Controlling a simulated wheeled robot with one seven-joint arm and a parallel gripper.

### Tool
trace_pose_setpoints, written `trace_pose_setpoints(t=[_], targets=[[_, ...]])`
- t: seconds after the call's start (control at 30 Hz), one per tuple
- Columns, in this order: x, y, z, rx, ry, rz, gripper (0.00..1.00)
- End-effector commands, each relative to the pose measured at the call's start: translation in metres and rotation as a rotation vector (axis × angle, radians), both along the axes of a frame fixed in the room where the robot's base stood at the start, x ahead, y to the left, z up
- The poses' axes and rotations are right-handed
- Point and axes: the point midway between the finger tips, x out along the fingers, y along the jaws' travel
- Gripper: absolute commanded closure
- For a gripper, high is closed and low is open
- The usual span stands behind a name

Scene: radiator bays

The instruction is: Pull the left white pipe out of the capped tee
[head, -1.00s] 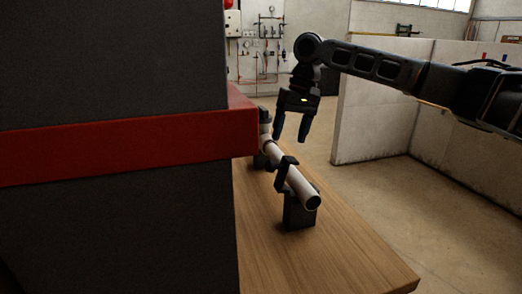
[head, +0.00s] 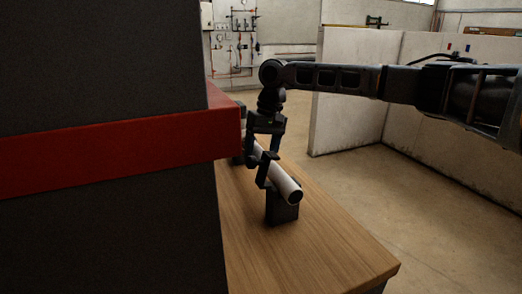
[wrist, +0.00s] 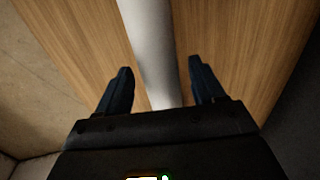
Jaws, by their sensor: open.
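The white pipe (head: 286,184) lies in a dark holder (head: 283,211) on the wooden bench, its open end facing me. Its far part runs behind my gripper and the dark cabinet edge. My gripper (head: 263,152) points down over the pipe, open, just behind the holder's upright clip. In the wrist view the pipe (wrist: 150,45) runs between the two open fingers (wrist: 160,70), one on each side, with visible gaps. I cannot tell how deep the fingers reach around it. The capped tee is not clearly visible, hidden behind my gripper and the cabinet.
A large dark cabinet with a red band (head: 110,148) fills the left and stands close to my gripper. The wooden bench (head: 310,255) is clear at the front right. Low pale walls (head: 350,100) stand behind, with open floor between.

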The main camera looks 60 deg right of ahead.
Motion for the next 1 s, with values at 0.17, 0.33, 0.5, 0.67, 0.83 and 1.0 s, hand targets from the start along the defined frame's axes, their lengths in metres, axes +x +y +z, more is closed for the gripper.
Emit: trace_pose_setpoints(t=[0.17, 0.33, 0.5, 0.67, 0.83, 1.0], targets=[[0.0, 0.0, -0.0003, 0.0, 0.0, 0.0, 0.32], [0.0, 0.0, -0.0001, 0.0, 0.0, 0.0, 0.46], [0.0, 0.0, -0.0001, 0.0, 0.0, 0.0, 0.62], [-0.0001, -0.0002, 0.0, 0.0, 0.0, 0.0, 0.78], [-0.0002, -0.0003, 0.0, 0.0, 0.0, 0.0, 0.94], [-0.0002, -0.0003, 0.0, -0.001, 0.001, -0.001, 1.0]])
